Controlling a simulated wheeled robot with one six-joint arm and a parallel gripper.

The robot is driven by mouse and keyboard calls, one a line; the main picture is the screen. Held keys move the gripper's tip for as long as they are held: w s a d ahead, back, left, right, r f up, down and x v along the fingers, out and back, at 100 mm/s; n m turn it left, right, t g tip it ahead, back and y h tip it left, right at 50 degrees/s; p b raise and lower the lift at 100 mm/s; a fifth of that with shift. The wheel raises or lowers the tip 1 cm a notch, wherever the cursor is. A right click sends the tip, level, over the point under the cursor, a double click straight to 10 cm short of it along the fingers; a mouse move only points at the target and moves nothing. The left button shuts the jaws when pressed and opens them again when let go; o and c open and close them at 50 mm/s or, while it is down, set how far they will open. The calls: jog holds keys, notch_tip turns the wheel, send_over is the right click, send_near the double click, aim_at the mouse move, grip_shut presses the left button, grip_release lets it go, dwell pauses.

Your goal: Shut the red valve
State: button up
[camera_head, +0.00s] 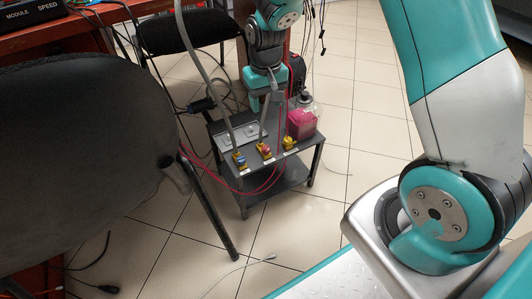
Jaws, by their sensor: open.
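The red valve (265,149) is the middle one of three small valves along the front edge of a dark low table. It has a yellow body with a red handle on top. The handle's exact angle is too small to tell. My gripper (266,101) hangs from my wrist at the upper middle, above and behind the valve row, apart from the red valve. Its jaws are open, with nothing seen held. Grey hoses partly overlap the view between the gripper and the valves.
A blue-handled valve (239,160) stands left of the red one and a yellow valve (290,143) right of it. A pink liquid container (302,122) stands at the table's right. Red hoses (262,190) loop in front. A black chair (80,160) fills the left.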

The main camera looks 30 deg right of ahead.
aim_at(266, 148)
jog(key=shift+n, duration=0.5)
notch_tip(266, 148, down, 17)
jog(key=b, duration=0.8)
jog(key=shift+s+f+b, duration=0.1)
jog(key=shift+f+b, duration=0.1)
jog(key=shift+b, duration=0.2)
jog(key=c, duration=0.9)
